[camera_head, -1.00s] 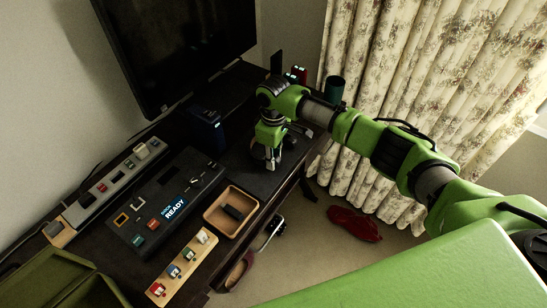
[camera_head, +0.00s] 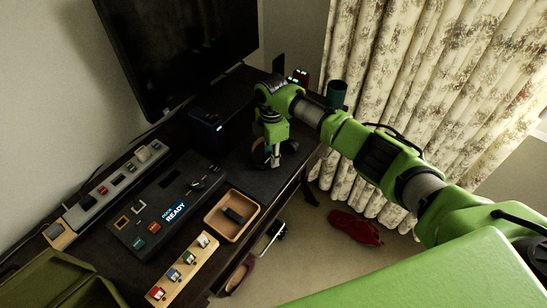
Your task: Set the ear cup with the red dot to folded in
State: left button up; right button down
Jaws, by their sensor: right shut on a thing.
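My right gripper (camera_head: 273,158) points down at the far right part of the dark desk. It is shut on part of a dark pair of headphones, seemingly an ear cup. One dark rounded part of the headphones (camera_head: 290,146) shows just right of the fingers, and more of it lies to their left. The gripper hides much of the headphones. I cannot make out the red dot or tell how far the cup is folded. My left gripper is out of view.
A console with a lit READY display (camera_head: 165,212), a wooden tray (camera_head: 231,214) holding a dark block, and a strip with coloured pieces (camera_head: 183,268) stand to the left. A dark green cup (camera_head: 337,93) is behind my right arm. A monitor (camera_head: 180,50) stands at the back.

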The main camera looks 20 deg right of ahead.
aim_at(269, 154)
jog(key=shift+w+a+n+b, duration=0.15)
jog(key=shift+n, duration=0.65)
jog(key=shift+w+a+n+b, duration=0.15)
jog(key=shift+n, duration=0.65)
jog(key=c, duration=1.8)
grip_release()
jog(key=shift+o, duration=0.2)
jog(key=shift+w, duration=0.1)
jog(key=shift+r, duration=0.25)
notch_tip(269, 154, up, 12)
jog(key=shift+f, duration=0.25)
jog(key=shift+f, duration=0.1)
